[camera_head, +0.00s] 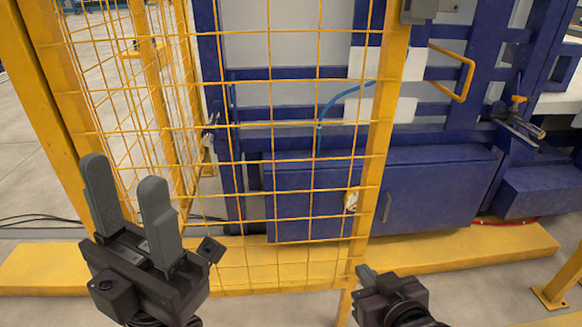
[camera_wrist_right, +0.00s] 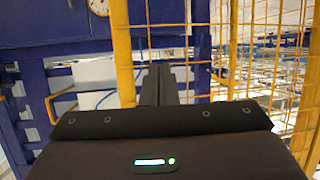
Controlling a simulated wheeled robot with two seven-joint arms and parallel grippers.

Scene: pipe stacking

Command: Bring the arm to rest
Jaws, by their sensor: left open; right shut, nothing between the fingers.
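My left gripper (camera_head: 128,205) is at the lower left of the head view, its two grey fingers pointing up and standing apart with nothing between them. It is in front of the yellow mesh fence. My right gripper (camera_head: 366,275) is at the lower middle right of the head view, lower than the left one and partly cut off by the bottom edge. In the right wrist view its fingers (camera_wrist_right: 158,85) are together and hold nothing. No pipe shows in either view.
A yellow mesh fence (camera_head: 275,180) with a thick yellow post (camera_head: 378,130) stands close in front of both grippers. Behind it is a blue machine frame (camera_head: 430,190). A yellow beam (camera_head: 480,245) lies along the floor. Grey floor shows at the far left.

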